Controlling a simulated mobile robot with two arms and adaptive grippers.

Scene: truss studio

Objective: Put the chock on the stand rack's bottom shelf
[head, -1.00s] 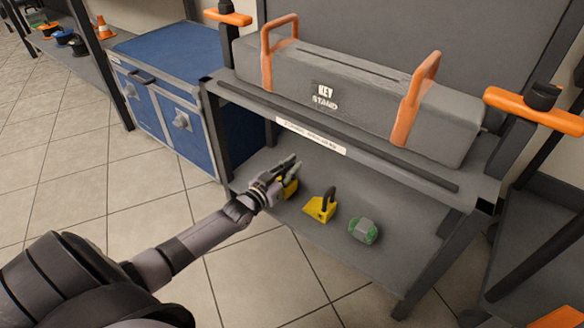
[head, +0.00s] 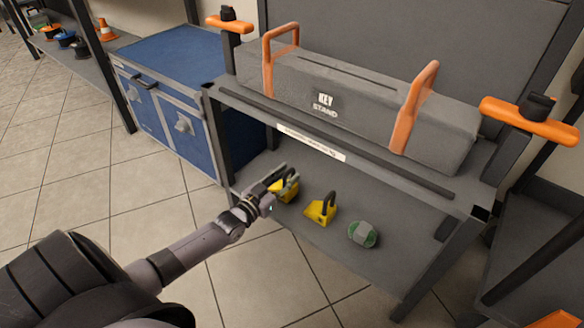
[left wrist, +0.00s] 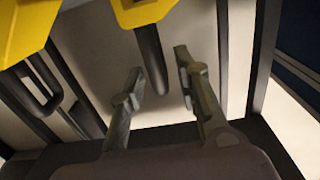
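A yellow chock (head: 290,192) with a black handle rests on the bottom shelf (head: 345,280) of the stand rack, near its left end, partly hidden by my left gripper (head: 275,177). In the left wrist view the chock (left wrist: 140,12) is at the top edge. Its handle hangs down toward the space between the spread fingers of my left gripper (left wrist: 160,75), which look open and empty. A second yellow chock (head: 320,210) sits to the right on the same shelf; it also shows in the left wrist view (left wrist: 20,35). My right gripper is not in view.
A green and grey item (head: 362,234) lies right of the chocks. A long grey case (head: 370,105) marked KEY STAND fills the upper shelf. A blue cabinet (head: 175,60) stands left of the rack. Orange clamp-like parts (head: 530,120) top the posts. The floor in front is clear.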

